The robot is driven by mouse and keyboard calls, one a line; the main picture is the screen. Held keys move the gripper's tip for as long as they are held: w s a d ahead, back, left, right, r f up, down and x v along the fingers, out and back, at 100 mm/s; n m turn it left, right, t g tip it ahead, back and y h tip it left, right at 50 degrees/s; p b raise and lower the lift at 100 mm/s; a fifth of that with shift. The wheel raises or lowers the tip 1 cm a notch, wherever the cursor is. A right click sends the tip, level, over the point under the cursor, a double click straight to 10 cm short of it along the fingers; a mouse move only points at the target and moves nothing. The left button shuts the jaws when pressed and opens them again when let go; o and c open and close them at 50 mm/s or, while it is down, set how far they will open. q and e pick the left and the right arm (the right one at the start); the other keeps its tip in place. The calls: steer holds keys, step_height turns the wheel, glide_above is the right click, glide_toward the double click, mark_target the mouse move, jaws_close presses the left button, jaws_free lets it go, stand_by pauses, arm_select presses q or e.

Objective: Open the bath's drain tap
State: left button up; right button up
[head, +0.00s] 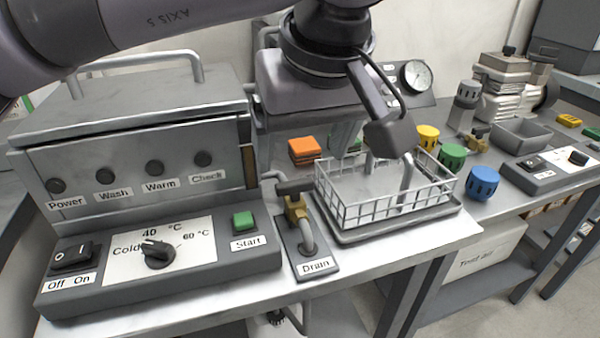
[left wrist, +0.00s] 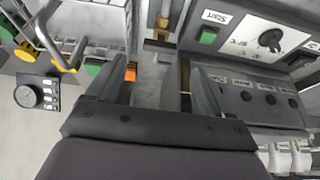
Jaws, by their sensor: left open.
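The bath (head: 130,150) is a grey metal box at the left of the head view, with a control panel in front. Its drain tap (head: 297,208) has a brass body and a dark handle (head: 294,187), above a plate labelled Drain (head: 316,266). The handle lies crosswise to the brass body. My left gripper (head: 346,138) hangs behind and to the right of the tap, apart from it, fingers partly hidden. In the left wrist view the open, empty fingers (left wrist: 157,68) point towards the tap handle (left wrist: 160,46), which lies beyond the tips. My right gripper is not in view.
A wire basket (head: 345,218) on a tray stands right of the tap. An orange block (head: 304,151) lies behind it. Yellow, green and blue (head: 482,183) knobbed caps stand further right. The Start button (head: 243,220) is left of the tap. A gauge (head: 415,76) is at the back.

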mark_target(295, 183)
arm_select(q)
steer(key=b+x, duration=0.1)
steer(key=x, duration=0.5)
steer(key=shift+f, duration=0.25)
steer(key=c, duration=1)
